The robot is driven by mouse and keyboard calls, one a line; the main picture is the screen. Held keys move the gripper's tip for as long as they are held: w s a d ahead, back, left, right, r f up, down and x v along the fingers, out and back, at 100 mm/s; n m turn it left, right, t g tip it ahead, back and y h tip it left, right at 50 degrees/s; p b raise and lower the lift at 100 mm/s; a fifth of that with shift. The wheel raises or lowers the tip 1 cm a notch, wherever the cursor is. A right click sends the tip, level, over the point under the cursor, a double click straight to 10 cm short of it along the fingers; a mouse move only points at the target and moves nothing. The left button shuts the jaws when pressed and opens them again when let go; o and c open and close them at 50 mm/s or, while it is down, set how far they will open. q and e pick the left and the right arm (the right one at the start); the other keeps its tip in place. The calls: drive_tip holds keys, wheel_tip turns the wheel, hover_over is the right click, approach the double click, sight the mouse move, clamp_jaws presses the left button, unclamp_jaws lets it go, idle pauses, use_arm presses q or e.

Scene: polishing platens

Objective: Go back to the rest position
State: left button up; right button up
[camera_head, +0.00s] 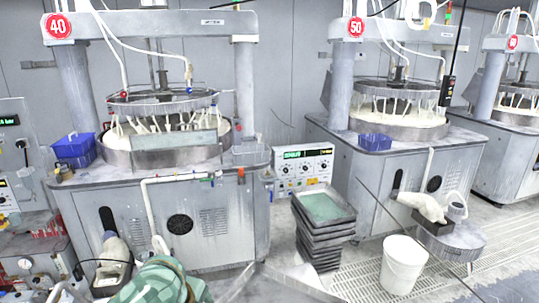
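Neither of my grippers shows in the head view, and no arm of mine can be made out for sure. Polishing machine 40 (62,190) stands at the left, with its round platen (160,157) under a raised ring. Polishing machine 50 (330,137) stands at the centre right, with its own round platen (400,131). Whether anything is held in a gripper cannot be seen.
A stack of dark trays (322,240) stands on the floor between the machines. A white bucket (403,265) is right of it, near a round metal stand (452,240). A green checked item (155,283) lies at the bottom edge. Grated floor (350,283) shows around the bucket.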

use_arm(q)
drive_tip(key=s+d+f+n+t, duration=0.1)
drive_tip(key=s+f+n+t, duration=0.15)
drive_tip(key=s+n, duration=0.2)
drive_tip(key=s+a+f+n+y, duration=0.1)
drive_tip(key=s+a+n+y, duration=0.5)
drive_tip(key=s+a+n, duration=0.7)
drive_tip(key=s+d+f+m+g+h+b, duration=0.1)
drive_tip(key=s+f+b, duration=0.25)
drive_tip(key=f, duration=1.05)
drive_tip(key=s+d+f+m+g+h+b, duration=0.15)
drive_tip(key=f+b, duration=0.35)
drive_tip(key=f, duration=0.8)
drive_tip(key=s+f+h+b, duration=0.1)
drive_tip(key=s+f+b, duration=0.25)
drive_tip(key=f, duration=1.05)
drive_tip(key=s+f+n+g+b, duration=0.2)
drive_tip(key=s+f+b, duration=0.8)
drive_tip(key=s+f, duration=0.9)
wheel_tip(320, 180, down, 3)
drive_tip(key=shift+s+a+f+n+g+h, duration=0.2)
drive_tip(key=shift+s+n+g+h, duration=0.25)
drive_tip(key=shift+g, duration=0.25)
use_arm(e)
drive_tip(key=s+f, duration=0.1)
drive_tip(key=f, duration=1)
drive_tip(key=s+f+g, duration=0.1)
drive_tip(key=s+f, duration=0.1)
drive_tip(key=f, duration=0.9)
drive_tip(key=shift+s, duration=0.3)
